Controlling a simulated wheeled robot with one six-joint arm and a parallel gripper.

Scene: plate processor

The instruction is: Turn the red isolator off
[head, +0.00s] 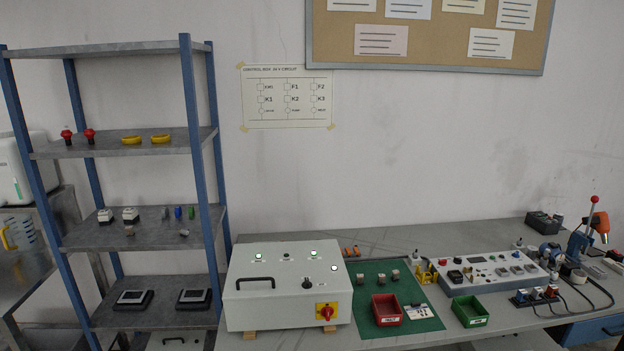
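The red isolator (327,312) is a red rotary knob on a yellow plate. It sits at the lower right of the front of a white control box (250,308) on the bench. The knob's exact angle is too small to tell for sure. Several small lamps on the sloped top of the box glow whitish green. A black knob (307,284) and a black handle (255,282) also show on the box. My gripper is not in view.
A green mat (372,272) with a red bin (386,309) lies right of the box, and a green bin (470,311) stands beyond it. A blue-framed shelf (198,150) stands close on the left. A long white panel (490,272) lies further right.

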